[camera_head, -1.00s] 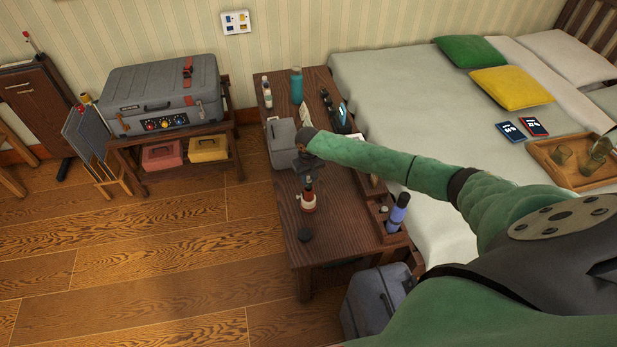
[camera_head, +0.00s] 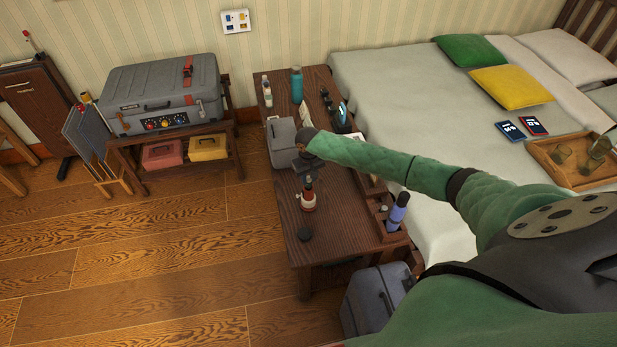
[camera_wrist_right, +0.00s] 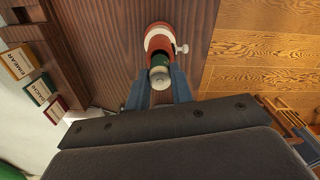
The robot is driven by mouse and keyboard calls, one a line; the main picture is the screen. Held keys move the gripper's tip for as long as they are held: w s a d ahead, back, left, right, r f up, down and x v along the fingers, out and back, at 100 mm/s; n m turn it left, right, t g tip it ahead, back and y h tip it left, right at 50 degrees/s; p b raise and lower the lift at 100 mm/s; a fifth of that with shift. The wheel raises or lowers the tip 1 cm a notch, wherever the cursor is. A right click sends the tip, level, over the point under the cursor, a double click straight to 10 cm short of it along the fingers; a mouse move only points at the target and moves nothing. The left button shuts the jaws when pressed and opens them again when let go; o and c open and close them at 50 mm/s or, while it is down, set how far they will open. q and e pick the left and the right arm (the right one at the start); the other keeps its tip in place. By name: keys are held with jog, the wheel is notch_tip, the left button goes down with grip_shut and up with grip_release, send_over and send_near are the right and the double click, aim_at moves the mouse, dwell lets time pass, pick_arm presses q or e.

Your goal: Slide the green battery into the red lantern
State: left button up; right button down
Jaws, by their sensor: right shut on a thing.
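The red lantern (camera_head: 308,203), with a pale band and a side knob, stands on the dark wooden bench; it also shows in the right wrist view (camera_wrist_right: 157,36). My right gripper (camera_head: 307,176) is over the lantern's top and shut on the green battery (camera_wrist_right: 159,62), whose silver end faces the wrist camera (camera_wrist_right: 160,78). The battery lines up with the lantern's mouth. Its far end is hidden, so I cannot tell how deep it sits. My left gripper is not in view.
A black round cap (camera_head: 305,235) lies on the bench (camera_head: 335,235) in front of the lantern. A grey box (camera_head: 281,145) stands behind and left. A blue-purple flashlight (camera_head: 397,212) stands in a wooden holder at right. The bed lies beyond.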

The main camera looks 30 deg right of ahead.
aim_at(309, 183)
jog(key=shift+f, duration=0.85)
dwell(1.0)
dwell(0.6)
jog(key=shift+f, duration=0.1)
dwell(0.4)
jog(key=shift+f, duration=0.8)
jog(key=c, duration=0.7)
grip_release()
jog(key=shift+c, duration=0.2)
